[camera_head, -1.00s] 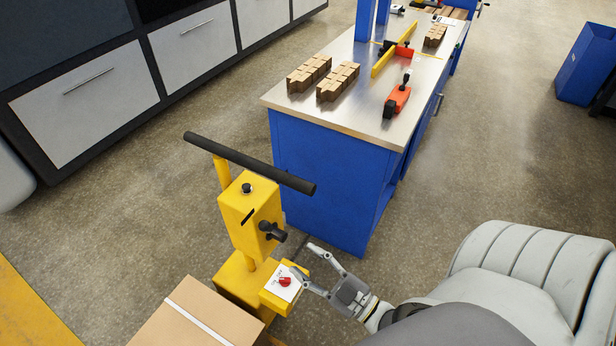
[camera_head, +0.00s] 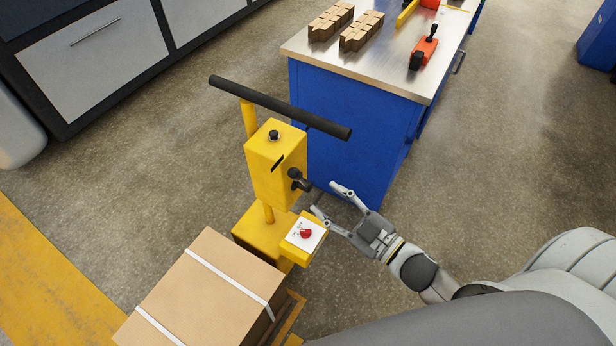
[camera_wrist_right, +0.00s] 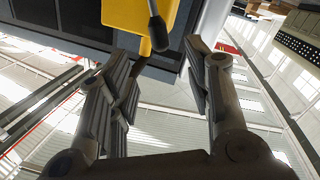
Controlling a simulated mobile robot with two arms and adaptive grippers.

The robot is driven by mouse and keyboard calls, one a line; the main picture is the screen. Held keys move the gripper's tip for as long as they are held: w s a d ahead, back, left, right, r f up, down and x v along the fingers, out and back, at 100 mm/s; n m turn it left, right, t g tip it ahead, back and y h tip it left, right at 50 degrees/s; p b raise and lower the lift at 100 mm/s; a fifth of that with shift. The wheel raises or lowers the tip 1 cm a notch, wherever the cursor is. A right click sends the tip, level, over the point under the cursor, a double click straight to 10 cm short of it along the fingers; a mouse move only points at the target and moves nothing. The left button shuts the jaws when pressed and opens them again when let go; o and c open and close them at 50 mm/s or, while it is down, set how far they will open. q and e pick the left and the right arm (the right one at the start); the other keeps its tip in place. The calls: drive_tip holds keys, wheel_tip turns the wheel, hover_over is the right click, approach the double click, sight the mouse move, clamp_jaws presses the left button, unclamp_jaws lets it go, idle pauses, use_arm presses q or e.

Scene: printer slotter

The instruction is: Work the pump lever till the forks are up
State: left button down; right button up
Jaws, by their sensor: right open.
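The yellow pump unit (camera_head: 272,165) stands upright with a long black handlebar (camera_head: 280,105) across its top. A short black pump lever (camera_head: 299,181) sticks out of its right side; in the right wrist view the lever (camera_wrist_right: 157,28) points between the fingers, in line with the gap. My right gripper (camera_head: 324,198) is open and empty, its fingertips just right of and below the lever. I cannot tell whether they touch it. The forks are hidden under the cardboard box (camera_head: 215,290) and its wooden pallet (camera_head: 288,318). My left gripper is out of view.
A white plate with a red knob (camera_head: 305,233) sits on the yellow base, just below my right gripper. A blue workbench (camera_head: 345,130) with wooden blocks and a red tool (camera_head: 424,50) stands close behind.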

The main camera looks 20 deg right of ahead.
sight(299, 178)
drive_tip(key=x, duration=0.5)
drive_tip(key=shift+w+r+p, duration=0.1)
drive_tip(key=shift+r+p, duration=0.05)
drive_tip(key=shift+p, duration=0.25)
drive_tip(key=x, duration=0.3)
drive_tip(key=shift+w+a, duration=0.1)
drive_tip(key=shift+w, duration=0.2)
drive_tip(key=shift+x, duration=0.8)
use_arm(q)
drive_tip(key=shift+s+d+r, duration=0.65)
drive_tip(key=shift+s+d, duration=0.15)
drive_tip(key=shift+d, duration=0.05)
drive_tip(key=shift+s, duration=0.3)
use_arm(e)
clamp_jaws()
